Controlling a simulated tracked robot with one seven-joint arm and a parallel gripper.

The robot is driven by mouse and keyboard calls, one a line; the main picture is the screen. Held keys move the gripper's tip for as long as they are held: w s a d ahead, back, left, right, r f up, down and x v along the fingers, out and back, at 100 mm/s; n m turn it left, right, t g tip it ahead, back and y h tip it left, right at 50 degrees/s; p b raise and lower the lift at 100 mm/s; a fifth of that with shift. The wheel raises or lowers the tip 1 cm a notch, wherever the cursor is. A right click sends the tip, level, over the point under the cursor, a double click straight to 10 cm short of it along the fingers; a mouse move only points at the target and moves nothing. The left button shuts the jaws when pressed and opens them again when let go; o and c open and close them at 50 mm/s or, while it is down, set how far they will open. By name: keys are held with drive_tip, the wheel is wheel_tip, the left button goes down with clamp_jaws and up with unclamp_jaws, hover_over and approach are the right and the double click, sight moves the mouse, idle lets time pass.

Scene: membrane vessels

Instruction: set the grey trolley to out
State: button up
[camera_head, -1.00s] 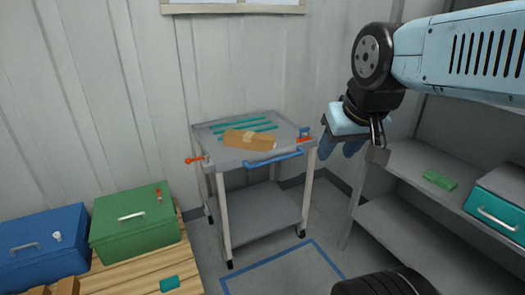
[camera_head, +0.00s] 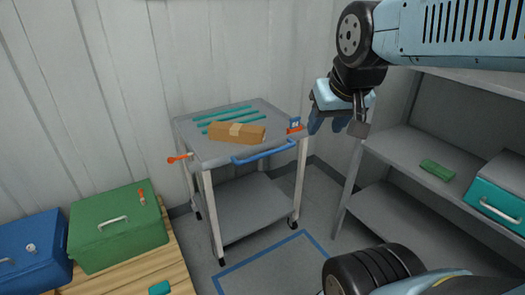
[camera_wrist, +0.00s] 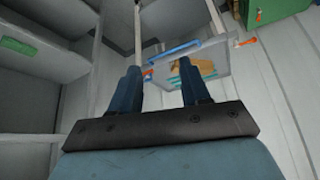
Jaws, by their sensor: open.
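The grey trolley (camera_head: 182,133) stands against the wall in the head view, upright on wheels, with a lower shelf (camera_head: 252,212). A blue handle (camera_head: 264,152) runs along its front edge. An orange lever (camera_head: 178,158) sticks out at its left side, and an orange part with a blue piece (camera_head: 294,126) sits at its right corner. A brown taped box (camera_head: 237,132) and teal strips lie on top. My gripper (camera_head: 328,118) is open and empty, to the right of the trolley top. In the wrist view, the trolley handle (camera_wrist: 176,50) shows beyond my open fingers (camera_wrist: 158,85).
A blue outline (camera_head: 275,263) marks the floor before the trolley. A green box (camera_head: 117,228) and blue box (camera_head: 32,252) stand on a wooden surface at left. Grey shelving (camera_head: 408,165) at right carries a green item (camera_head: 437,168) and a teal box (camera_head: 499,195).

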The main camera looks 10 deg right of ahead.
sight(268, 154)
drive_tip(key=w+d+f+m+t, duration=0.15)
drive_tip(key=w+f, duration=0.35)
drive_tip(key=w, duration=0.5)
drive_tip(key=w+d+f+m+t, duration=0.1)
drive_tip(key=w+d+f+m, duration=0.15)
drive_tip(key=w+f, duration=0.45)
drive_tip(key=w+d+f+m+t, duration=0.1)
drive_tip(key=w+f+m+t, duration=0.1)
drive_tip(key=w, duration=1)
drive_tip(key=w+f+m+t+y, duration=0.2)
drive_tip(key=w+f+m+y, duration=0.15)
drive_tip(key=f, duration=0.75)
drive_tip(key=w+f+m+t+y, duration=0.2)
drive_tip(key=f+m+t, duration=0.15)
drive_tip(key=f, duration=0.75)
drive_tip(key=shift+m+g+h, duration=0.25)
drive_tip(key=shift+m+g, duration=0.15)
drive_tip(key=shift+g, duration=0.1)
drive_tip(key=x, duration=1.4)
drive_tip(key=shift+s+a+f, duration=0.15)
drive_tip(key=shift+s+a, duration=0.05)
drive_tip(key=shift+a, duration=0.05)
drive_tip(key=shift+c, duration=0.4)
clamp_jaws()
drive_tip(key=shift+s, duration=0.1)
